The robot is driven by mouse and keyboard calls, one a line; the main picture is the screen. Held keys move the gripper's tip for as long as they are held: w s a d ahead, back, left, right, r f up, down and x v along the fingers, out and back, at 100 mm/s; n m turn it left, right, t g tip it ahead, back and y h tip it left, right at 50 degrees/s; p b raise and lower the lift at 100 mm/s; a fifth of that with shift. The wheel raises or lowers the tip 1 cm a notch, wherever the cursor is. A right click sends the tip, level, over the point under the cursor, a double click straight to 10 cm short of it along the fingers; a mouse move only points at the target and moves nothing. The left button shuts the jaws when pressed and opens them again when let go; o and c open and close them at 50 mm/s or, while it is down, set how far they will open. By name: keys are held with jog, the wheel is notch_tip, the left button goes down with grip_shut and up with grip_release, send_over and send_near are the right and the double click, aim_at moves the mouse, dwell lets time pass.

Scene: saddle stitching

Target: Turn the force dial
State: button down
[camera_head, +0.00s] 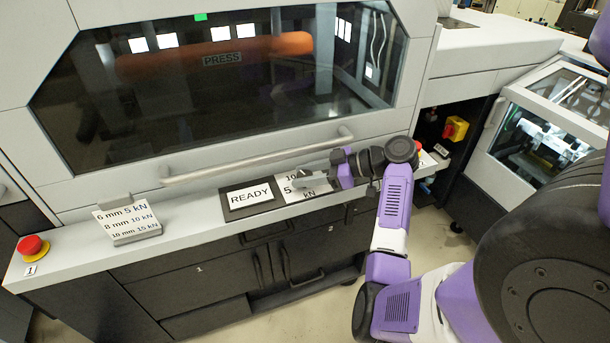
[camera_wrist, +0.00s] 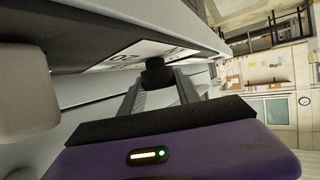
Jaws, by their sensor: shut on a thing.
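The force dial (camera_wrist: 154,72) is a small black knob in the wrist view, in front of a white plate with dark markings. My gripper (camera_wrist: 158,84) is shut on the dial, with one grey finger on each side of it. In the head view my gripper (camera_head: 312,179) reaches in from the right to the white dial plate (camera_head: 296,196), where a "10" and a "5" partly show. The knob itself is hidden there by the fingers, so I cannot read its setting.
A READY panel (camera_head: 250,196) sits just left of the dial plate. A long grey handle bar (camera_head: 255,163) runs above the ledge. A card (camera_head: 126,219) reads 6 mm 5 kN, 8 mm 10 kN, 10 mm 15 kN. A red button (camera_head: 30,246) is at far left.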

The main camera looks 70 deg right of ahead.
jog(key=shift+f, duration=0.15)
jog(key=c, duration=0.9)
grip_release()
jog(key=shift+b+v, duration=0.45)
jog(key=shift+v, duration=3.45)
